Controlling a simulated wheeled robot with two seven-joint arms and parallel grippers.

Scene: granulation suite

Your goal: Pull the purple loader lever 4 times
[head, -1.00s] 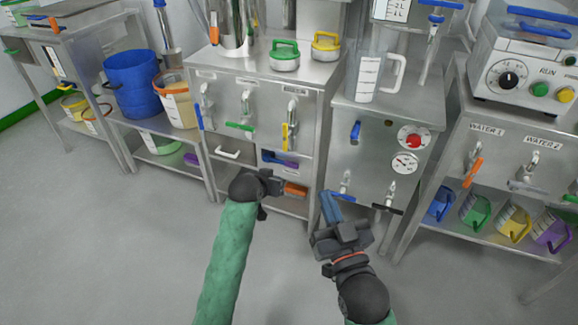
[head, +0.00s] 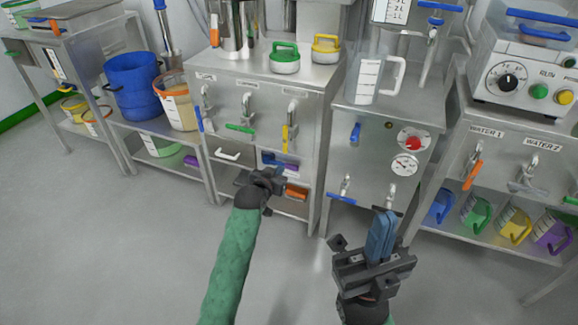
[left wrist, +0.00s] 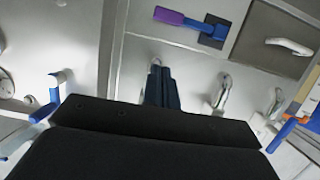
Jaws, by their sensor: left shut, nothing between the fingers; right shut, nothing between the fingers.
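The purple loader lever (head: 288,166) sits on the front of the middle steel cabinet, with a purple grip and a blue bar in a dark slot. It also shows in the left wrist view (left wrist: 172,16), near the top, with the grip pointing left. My left gripper (head: 268,179) is shut and empty just below and in front of the lever. In the left wrist view its fingers (left wrist: 162,88) are together and apart from the lever. My right gripper (head: 381,237) is shut and empty, in front of the right-hand dispenser cabinet, away from the lever.
A white drawer handle (head: 228,155) is left of the lever, and an orange handle (head: 296,191) is below it. Taps with green (head: 240,128) and yellow (head: 285,137) handles are above. A blue tap handle (head: 342,199) is near my right gripper. The floor in front is clear.

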